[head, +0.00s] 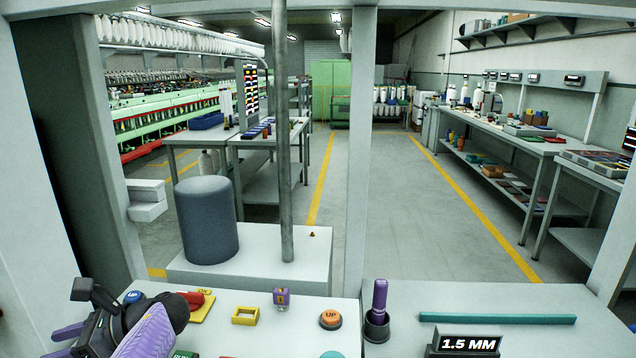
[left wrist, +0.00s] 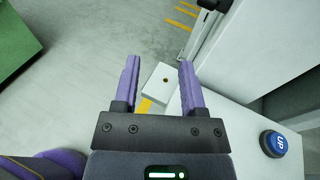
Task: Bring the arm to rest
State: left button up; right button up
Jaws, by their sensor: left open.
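My left gripper (head: 58,343), with purple fingers, is at the lower left of the head view, by the left end of the white bench top (head: 225,340). In the left wrist view the two fingers of this gripper (left wrist: 159,62) are spread apart with nothing between them. A pale ledge with a small brown knob (left wrist: 165,80) shows beyond the gap, apart from the fingers. The purple and black arm (head: 150,333) hides part of the bench. My right gripper is not in view.
Near the arm are a blue button (head: 133,297), a red piece (head: 193,299), a yellow frame (head: 245,315), a purple cube (head: 281,298) and an orange button (head: 330,319). A purple peg (head: 380,295) stands in a dark cup. A metal pole (head: 285,130) and grey posts rise beyond.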

pick_arm(q)
jog(key=s+a+r+n+g, duration=0.2)
jog(key=s+a+g, duration=0.1)
jog(key=s+a, duration=0.3)
jog(key=s+a+r+n+g, duration=0.25)
jog(key=s+a, duration=0.25)
jog(key=a, duration=0.4)
notch_tip(320, 180, down, 12)
jog(key=m+t, duration=0.2)
jog(key=t, duration=0.3)
jog(key=s+d+f+n+t+h, duration=0.2)
jog(key=s+f+t+h, duration=0.15)
jog(key=s+f, duration=0.7)
jog(key=s+d+f+n+t+h, duration=0.1)
jog(key=s+d+f+t+h, duration=0.2)
jog(key=s+f, duration=0.75)
jog(key=s+d+f+n+h, duration=0.3)
jog(key=s+f, duration=0.2)
jog(key=f, duration=0.2)
jog(key=s+d+f+n+h, duration=0.1)
jog(key=d+f+h, duration=0.2)
jog(key=d, duration=1.1)
jog(key=s+d+f+n+h, duration=0.1)
jog(key=d+f+h, duration=0.2)
jog(key=d, duration=1.1)
jog(key=shift+s+d+f+n, duration=0.15)
jog(key=shift+s+f+n, duration=0.2)
jog(key=shift+f, duration=0.3)
